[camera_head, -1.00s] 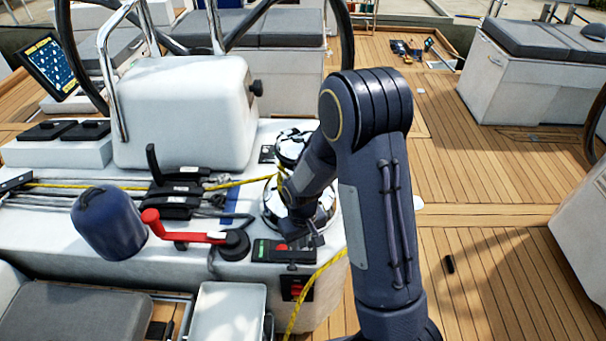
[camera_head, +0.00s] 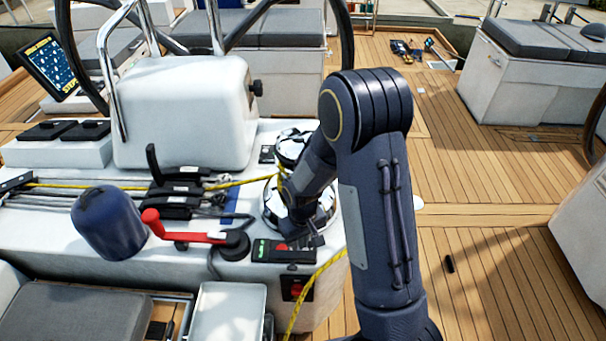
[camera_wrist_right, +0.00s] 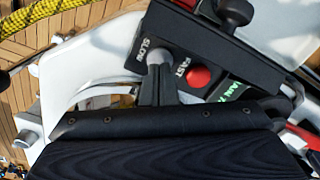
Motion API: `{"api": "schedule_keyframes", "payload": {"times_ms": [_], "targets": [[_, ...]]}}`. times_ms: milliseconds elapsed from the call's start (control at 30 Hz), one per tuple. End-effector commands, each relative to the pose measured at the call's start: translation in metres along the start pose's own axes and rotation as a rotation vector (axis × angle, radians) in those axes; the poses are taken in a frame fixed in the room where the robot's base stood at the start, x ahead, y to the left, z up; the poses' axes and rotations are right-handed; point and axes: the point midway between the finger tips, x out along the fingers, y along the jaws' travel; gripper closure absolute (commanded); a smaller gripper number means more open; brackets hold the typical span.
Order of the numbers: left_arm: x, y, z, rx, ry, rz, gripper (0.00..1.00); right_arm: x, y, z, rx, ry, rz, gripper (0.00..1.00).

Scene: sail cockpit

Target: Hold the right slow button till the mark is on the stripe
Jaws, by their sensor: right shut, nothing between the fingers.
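The button box (camera_head: 284,250) sits on the white cockpit top by the chrome winch (camera_head: 272,205). In the right wrist view a label reads SLOW (camera_wrist_right: 141,49), beside a FAST label (camera_wrist_right: 183,68) and a red button (camera_wrist_right: 199,77). My right gripper (camera_wrist_right: 160,64) is shut and empty, its tips at the spot beside the SLOW label; the slow button is hidden beneath them, and I cannot tell how far it is pressed. A blue stripe (camera_head: 236,195) lies under the yellow rope (camera_head: 222,185). I cannot make out the mark. My left gripper is not in view.
A second panel (camera_head: 297,288) with red buttons is on the wall below. The display (camera_head: 50,65) is at far left. The teak deck (camera_head: 480,270) at right is mostly clear.

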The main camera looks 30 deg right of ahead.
Motion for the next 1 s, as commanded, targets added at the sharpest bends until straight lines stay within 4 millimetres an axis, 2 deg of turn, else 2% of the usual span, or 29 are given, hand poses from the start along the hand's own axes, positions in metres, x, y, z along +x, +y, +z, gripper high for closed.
{"api": "schedule_keyframes", "payload": {"times_ms": [267,900,1000], "targets": [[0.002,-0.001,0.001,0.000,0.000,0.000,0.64,0.002,0.000,0.000,0.000,0.000,0.000,1.00],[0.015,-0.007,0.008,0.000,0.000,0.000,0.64,0.022,0.000,0.000,0.000,0.000,0.000,1.00],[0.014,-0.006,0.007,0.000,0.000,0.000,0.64,0.020,0.000,0.000,0.000,0.000,0.000,1.00]]}}
